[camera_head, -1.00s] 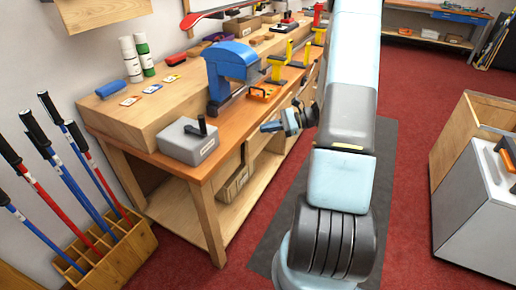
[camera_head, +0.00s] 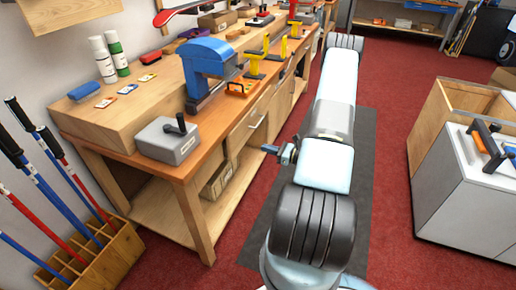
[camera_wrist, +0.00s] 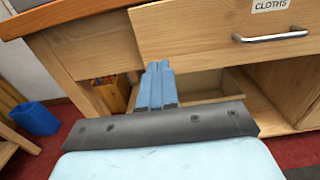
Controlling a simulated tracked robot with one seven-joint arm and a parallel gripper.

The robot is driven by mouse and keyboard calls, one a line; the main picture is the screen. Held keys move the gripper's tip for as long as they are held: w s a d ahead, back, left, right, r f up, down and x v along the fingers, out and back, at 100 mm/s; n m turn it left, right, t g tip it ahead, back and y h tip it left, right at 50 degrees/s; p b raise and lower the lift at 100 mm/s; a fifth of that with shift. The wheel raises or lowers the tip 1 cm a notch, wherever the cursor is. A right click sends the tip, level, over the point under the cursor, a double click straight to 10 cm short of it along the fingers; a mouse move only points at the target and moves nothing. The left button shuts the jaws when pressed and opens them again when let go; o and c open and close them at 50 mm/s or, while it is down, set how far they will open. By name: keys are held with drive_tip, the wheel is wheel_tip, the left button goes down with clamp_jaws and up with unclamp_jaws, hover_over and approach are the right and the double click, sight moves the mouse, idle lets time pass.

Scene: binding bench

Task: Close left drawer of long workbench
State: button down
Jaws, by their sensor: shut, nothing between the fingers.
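The long workbench (camera_head: 185,165) runs from front left to back in the head view. Its drawer (camera_head: 244,130), with a bar handle, is on the side facing my arm. In the wrist view the wooden drawer front (camera_wrist: 205,32) fills the upper right, with a "CLOTHS" label and a metal handle (camera_wrist: 270,36). It seems to stand slightly out from the bench frame; how far I cannot tell. My gripper (camera_head: 266,148) is shut and empty, pointing at the bench. In the wrist view its blue fingers (camera_wrist: 158,72) overlap the drawer's lower left edge; contact is unclear.
A lower shelf with a box (camera_head: 217,180) lies under the bench top. A blue press (camera_head: 207,68) and grey block (camera_head: 167,139) stand on top. A tool rack (camera_head: 100,262) is at left. A grey cabinet (camera_head: 465,200) is at right, with red floor between.

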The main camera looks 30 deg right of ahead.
sight(236, 140)
drive_tip(key=x, duration=1.2)
drive_tip(key=shift+w+a, duration=0.1)
drive_tip(key=shift+a, duration=0.05)
drive_tip(key=shift+w, duration=0.1)
